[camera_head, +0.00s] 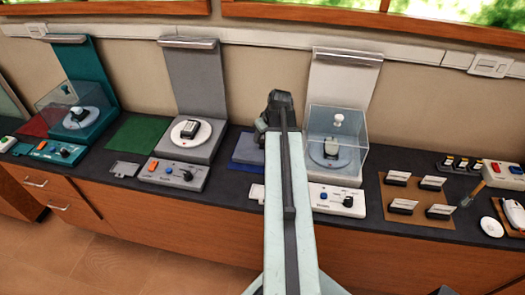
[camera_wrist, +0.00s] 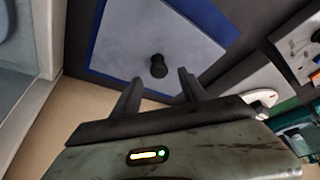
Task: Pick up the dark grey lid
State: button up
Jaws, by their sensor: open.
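A flat grey square panel with a dark round knob (camera_wrist: 158,66) lies on a blue mat (camera_wrist: 228,30) in the wrist view; I take it to be the lid (camera_wrist: 195,40). My gripper (camera_wrist: 160,77) is open and empty. Its two fingers point at the panel, one on each side of the knob's near end, and I cannot tell how high they are above it. In the head view my gripper (camera_head: 270,118) is over the counter by the blue mat (camera_head: 248,150), and my arm hides part of that area.
A clear box (camera_head: 352,130) over a white stand is right of my arm. A grey stand (camera_head: 195,80) with a device on a round plate is to the left. Control boxes (camera_head: 335,198) line the counter's front edge. A brown mat (camera_head: 418,205) with several small blocks is at right.

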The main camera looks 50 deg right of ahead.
aim_at(262, 142)
jog(key=b+x, duration=0.5)
jog(key=shift+s+f, duration=0.25)
jog(key=shift+f, duration=0.1)
jog(key=shift+r, duration=0.25)
grip_shut()
notch_tip(262, 142, up, 13)
jog(key=p, duration=1.3)
jog(key=shift+f, duration=0.2)
